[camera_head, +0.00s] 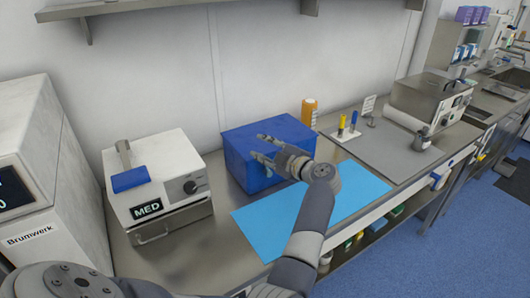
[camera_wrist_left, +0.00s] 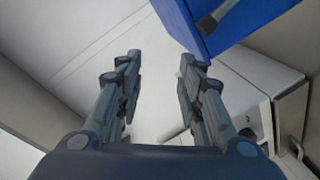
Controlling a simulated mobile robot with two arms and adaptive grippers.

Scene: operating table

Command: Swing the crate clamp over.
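The blue crate (camera_head: 240,142) stands on the steel worktop against the wall. In the left wrist view its blue side (camera_wrist_left: 205,30) fills the top right, with a short grey bar (camera_wrist_left: 217,14) on it that may be the clamp. In the head view the clamp cannot be made out. My left gripper (camera_head: 260,148) overlaps the crate's front in the head view. In the left wrist view its two fingers (camera_wrist_left: 160,82) are apart with nothing between them. I cannot tell whether it touches the crate. My right gripper is not in view.
A light blue mat (camera_head: 255,225) lies in front. An orange bottle (camera_head: 309,112) and small items on a grey tray (camera_head: 395,155) stand to the right. A shelf (camera_head: 130,8) hangs above.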

